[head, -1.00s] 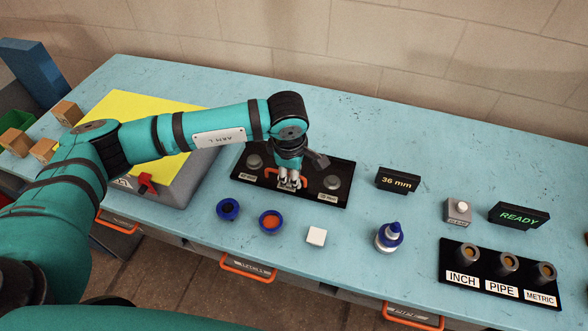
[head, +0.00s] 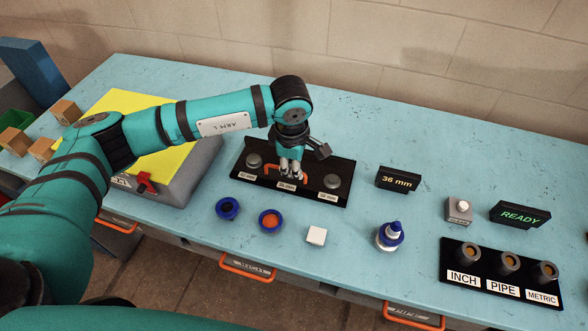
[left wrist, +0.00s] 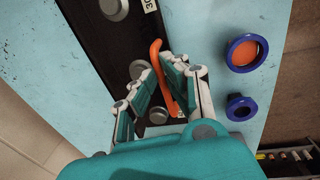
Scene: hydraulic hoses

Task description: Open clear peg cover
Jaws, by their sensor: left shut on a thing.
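A black peg tray (head: 237,165) holds round grey pegs, one (head: 254,161) at its left and one (head: 332,181) at its right. An orange handle (head: 270,169) runs along the tray. The clear cover itself is hard to make out. My left gripper (head: 290,179) points down over the middle of the tray and is shut on the orange handle. In the left wrist view the handle (left wrist: 157,62) passes between the fingers (left wrist: 170,88). The middle of the tray is partly hidden by the gripper. My right gripper is not in view.
In front of the tray lie two blue rings (head: 228,208) (head: 270,219), a white block (head: 316,236) and a blue-and-white fitting (head: 390,235). A "36 mm" display (head: 397,180) stands right of the tray. A grey case with a yellow top (head: 125,104) stands left.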

